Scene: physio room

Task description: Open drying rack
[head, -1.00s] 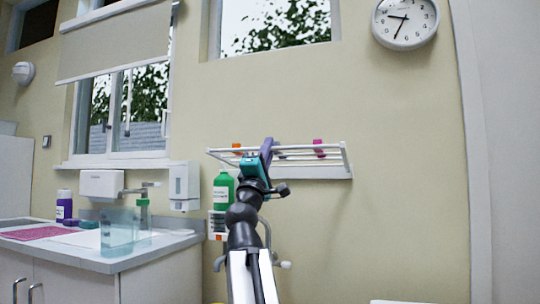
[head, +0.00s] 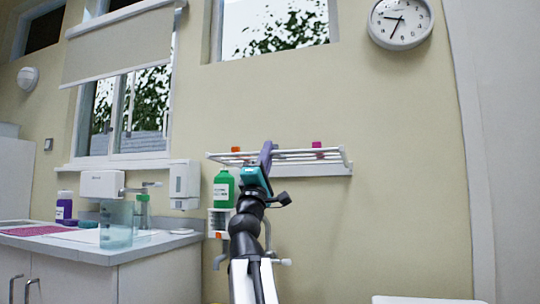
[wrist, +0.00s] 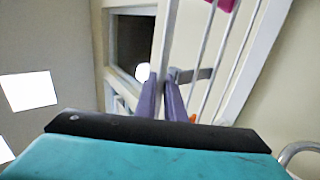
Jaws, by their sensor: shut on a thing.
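The white drying rack (head: 325,169) is fixed to the wall under the high window. Its barred frame stands out from the wall and looks nearly level in the head view. My gripper (head: 267,147) reaches up to the rack's front edge, left of its middle. In the wrist view the purple fingers of my gripper (wrist: 166,88) close around the rack's outer rail (wrist: 169,40). The rack's thinner bars (wrist: 207,62) run beside it. The exact contact between fingertips and rail is small and partly hidden.
An orange item (head: 235,149) and a pink item (head: 317,145) show at the rack. A green bottle (head: 223,189) stands left of my arm. The counter (head: 110,250) with sink things lies at left. The wall right of the rack is clear.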

